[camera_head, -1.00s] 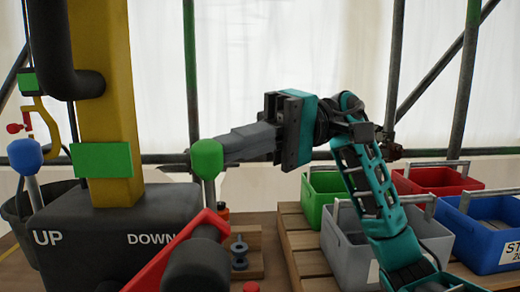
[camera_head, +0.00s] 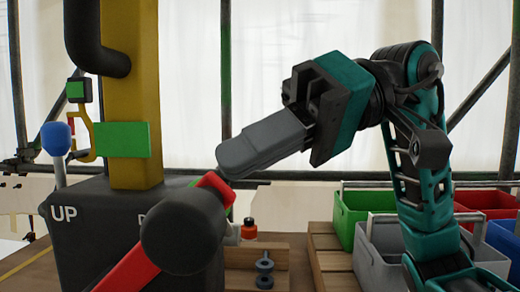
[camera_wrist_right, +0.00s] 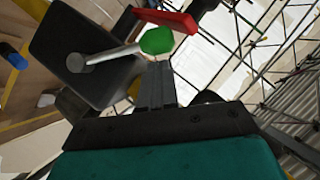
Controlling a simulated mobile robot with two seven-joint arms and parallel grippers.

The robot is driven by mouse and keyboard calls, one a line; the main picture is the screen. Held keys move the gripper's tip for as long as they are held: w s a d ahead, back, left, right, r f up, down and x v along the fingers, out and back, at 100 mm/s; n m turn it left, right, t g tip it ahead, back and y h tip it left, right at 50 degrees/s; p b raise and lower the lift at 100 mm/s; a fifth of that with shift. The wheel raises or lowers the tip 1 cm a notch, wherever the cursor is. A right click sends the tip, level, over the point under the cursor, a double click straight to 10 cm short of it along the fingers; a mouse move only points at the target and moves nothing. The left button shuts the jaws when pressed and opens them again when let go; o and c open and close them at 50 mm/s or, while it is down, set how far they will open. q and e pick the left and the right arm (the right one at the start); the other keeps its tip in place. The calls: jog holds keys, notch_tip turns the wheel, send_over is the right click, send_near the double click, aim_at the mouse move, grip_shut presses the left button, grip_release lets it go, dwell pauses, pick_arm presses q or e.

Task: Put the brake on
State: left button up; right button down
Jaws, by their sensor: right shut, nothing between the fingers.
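A red bar (camera_head: 125,273) slants up to the right in front of the dark control box (camera_head: 75,240), with a dark rounded piece (camera_head: 185,230) across it. A red piece also shows in the wrist view (camera_wrist_right: 165,18). No brake label is readable. My right gripper (camera_head: 230,160) is shut and empty, its fingertips just above the bar's upper end; contact cannot be told. In the wrist view, a green-knobbed lever (camera_wrist_right: 157,40) stands just beyond the fingertips (camera_wrist_right: 155,68). In the head view its knob is nearly hidden. My left gripper is not in view.
A blue-knobbed lever (camera_head: 56,138) stands beside the "UP" marking. A yellow post (camera_head: 135,60) with a green plate (camera_head: 121,139) rises behind the box. A green crate (camera_head: 350,215) and others stand right.

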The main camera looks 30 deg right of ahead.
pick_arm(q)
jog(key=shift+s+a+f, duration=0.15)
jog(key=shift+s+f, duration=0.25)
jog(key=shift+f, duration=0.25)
pick_arm(e)
jog(key=shift+s+a+f+n+t+h, duration=0.3)
jog(key=shift+s+n, duration=0.1)
jog(key=shift+s, duration=0.15)
jog(key=shift+d, duration=0.1)
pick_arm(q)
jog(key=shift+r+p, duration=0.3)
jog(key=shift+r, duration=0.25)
pick_arm(e)
jog(key=v, duration=1.3)
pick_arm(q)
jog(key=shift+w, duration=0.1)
